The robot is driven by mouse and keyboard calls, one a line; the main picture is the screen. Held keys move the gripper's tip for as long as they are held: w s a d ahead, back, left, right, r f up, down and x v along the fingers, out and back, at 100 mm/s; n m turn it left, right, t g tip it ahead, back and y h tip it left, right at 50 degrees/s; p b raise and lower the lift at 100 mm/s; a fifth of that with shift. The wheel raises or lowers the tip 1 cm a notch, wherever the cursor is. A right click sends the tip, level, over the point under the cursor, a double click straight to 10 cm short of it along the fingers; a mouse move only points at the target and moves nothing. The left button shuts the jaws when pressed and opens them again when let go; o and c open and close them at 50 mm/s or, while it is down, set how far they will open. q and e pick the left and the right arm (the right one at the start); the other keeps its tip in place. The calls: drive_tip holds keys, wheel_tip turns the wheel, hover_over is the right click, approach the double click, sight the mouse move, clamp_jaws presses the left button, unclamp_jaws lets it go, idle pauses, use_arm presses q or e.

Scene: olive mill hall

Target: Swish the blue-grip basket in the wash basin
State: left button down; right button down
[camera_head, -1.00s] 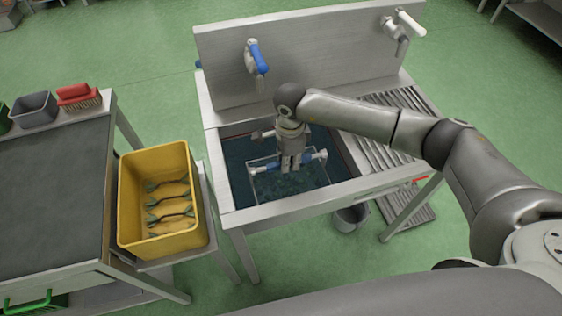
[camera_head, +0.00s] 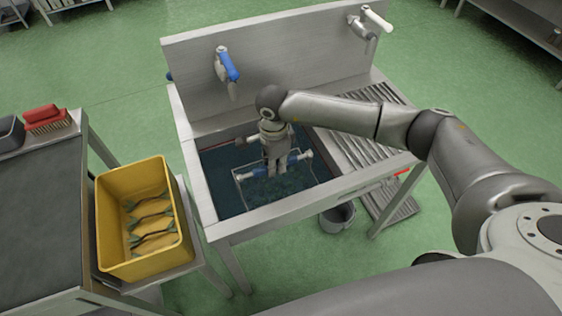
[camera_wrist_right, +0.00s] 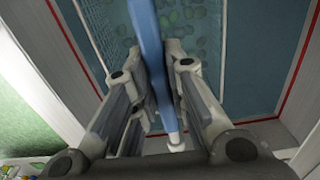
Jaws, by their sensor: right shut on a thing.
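The wash basin (camera_head: 262,214) is a steel sink holding dark, bluish water. The wire basket with the blue grip (camera_head: 294,159) is in the basin, its lower part in or near the water; how deep it sits I cannot tell. My right gripper (camera_head: 276,170) points down into the basin and is shut on the middle of the blue grip. In the right wrist view the blue grip (camera_wrist_right: 150,32) runs between the fingers (camera_wrist_right: 164,75), with greenish round things and wire mesh below it. My left gripper is not in view.
A blue-lever tap (camera_head: 228,66) and a white-lever tap (camera_head: 373,22) stick out from the backsplash. A ribbed drainboard (camera_head: 360,142) lies right of the basin. A yellow crate (camera_head: 117,255) stands to the left, beside a dark-topped table (camera_head: 40,215). A grey bucket (camera_head: 337,217) is below.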

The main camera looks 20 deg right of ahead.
sight(256, 170)
drive_tip(key=shift+a+b, duration=0.65)
drive_tip(key=shift+a, duration=2.05)
drive_tip(key=shift+w+d+b, duration=0.1)
drive_tip(key=shift+d+b, duration=0.4)
drive_tip(key=shift+d, duration=3.5)
drive_tip(key=shift+a+b, duration=0.9)
drive_tip(key=shift+a, duration=3.15)
drive_tip(key=shift+d+b, duration=0.6)
drive_tip(key=shift+d, duration=3.4)
drive_tip(key=shift+a+b, duration=0.85)
drive_tip(key=shift+a, duration=3.1)
drive_tip(key=shift+d+b, duration=0.4)
drive_tip(key=shift+d, duration=1.6)
drive_tip(key=shift+r, duration=0.2)
